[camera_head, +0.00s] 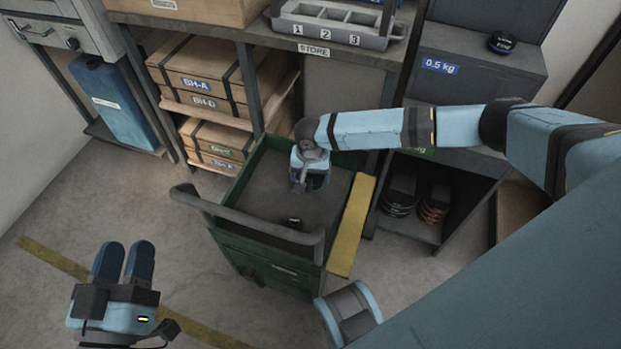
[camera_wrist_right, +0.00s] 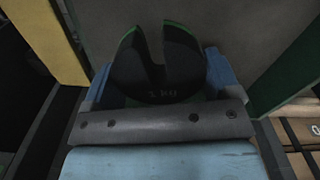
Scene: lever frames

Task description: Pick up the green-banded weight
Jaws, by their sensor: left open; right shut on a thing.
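The green-banded weight (camera_wrist_right: 160,78) is a dark slotted disc with green along its rim and a faint "kg" marking whose number is hard to read. In the right wrist view it sits between the blue fingers of my right gripper (camera_wrist_right: 158,70), which is shut on it. In the head view my right gripper (camera_head: 309,178) is over the open green cart (camera_head: 268,249); the weight cannot be made out there. My left gripper (camera_head: 126,252) is open and empty, above the floor at the lower left.
A small dark object (camera_head: 293,222) is inside the cart. A yellow ledge (camera_head: 351,226) runs along its right side, a grey handle (camera_head: 246,217) across its front. Shelves with strapped boxes (camera_head: 203,73) stand behind. Dark weights (camera_head: 399,195) sit in the right cabinet. Floor at left is clear.

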